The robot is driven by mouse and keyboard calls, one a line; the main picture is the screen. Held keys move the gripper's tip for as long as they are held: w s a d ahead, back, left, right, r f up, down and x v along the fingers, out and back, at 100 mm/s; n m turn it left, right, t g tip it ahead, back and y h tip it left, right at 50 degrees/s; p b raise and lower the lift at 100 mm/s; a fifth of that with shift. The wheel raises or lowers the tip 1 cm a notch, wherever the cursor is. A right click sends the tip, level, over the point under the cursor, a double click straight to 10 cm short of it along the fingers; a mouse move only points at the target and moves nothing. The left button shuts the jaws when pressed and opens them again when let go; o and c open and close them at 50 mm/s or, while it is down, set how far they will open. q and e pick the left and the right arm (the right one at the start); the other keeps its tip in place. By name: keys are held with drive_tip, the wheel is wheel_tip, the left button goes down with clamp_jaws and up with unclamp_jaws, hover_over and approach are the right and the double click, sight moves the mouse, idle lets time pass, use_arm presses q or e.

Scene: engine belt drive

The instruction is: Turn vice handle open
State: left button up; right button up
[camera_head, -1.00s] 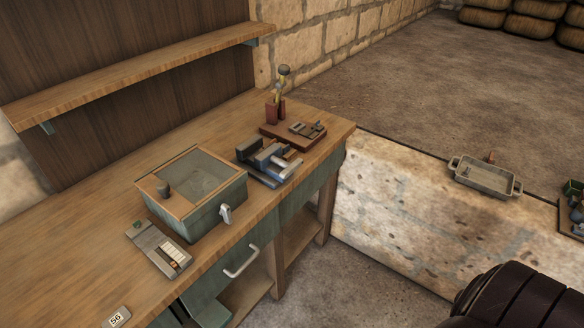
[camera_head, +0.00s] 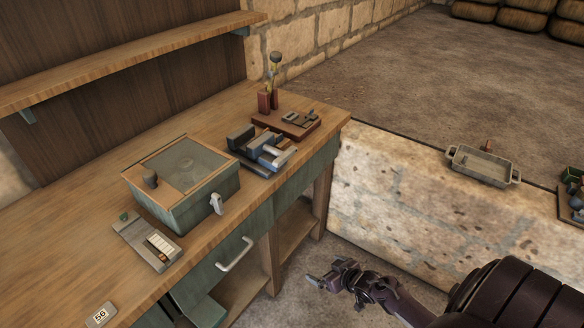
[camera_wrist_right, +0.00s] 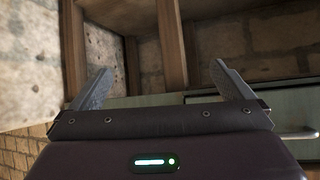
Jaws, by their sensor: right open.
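The vice (camera_head: 262,148) is a dark and silver metal block on the workbench, near its right end. Its handle is too small to make out for certain. My right gripper (camera_head: 322,283) is in front of the bench at the lower right, well below and apart from the vice. In the right wrist view my right gripper (camera_wrist_right: 160,88) is open, with nothing between its two fingers. The vice does not show in that view. My left gripper is out of view.
A green glass-topped box (camera_head: 180,212) with a side lever and a small grey device (camera_head: 147,243) stand left of the vice. A wooden board (camera_head: 287,124) with small parts lies behind it. A drawer handle (camera_head: 234,255) sticks out of the bench front. A metal tray (camera_head: 483,164) lies on the stone ledge.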

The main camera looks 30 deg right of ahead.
drive_tip(key=w+d+r+n+t+y+b, duration=0.1)
drive_tip(key=w+d+r+t, duration=0.1)
drive_tip(key=w+r, duration=0.45)
drive_tip(key=w+d+r+t+y+b, duration=0.1)
drive_tip(key=w+d+r+t, duration=0.15)
drive_tip(key=r, duration=0.75)
drive_tip(key=n+t+y, duration=0.2)
drive_tip(key=n+y, duration=0.1)
approach(288, 158)
drive_tip(key=w, duration=0.2)
drive_tip(key=x, duration=0.6)
drive_tip(key=shift+w+a, duration=0.25)
drive_tip(key=shift+a, duration=0.15)
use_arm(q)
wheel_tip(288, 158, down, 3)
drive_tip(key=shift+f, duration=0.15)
use_arm(e)
drive_tip(key=c, duration=0.7)
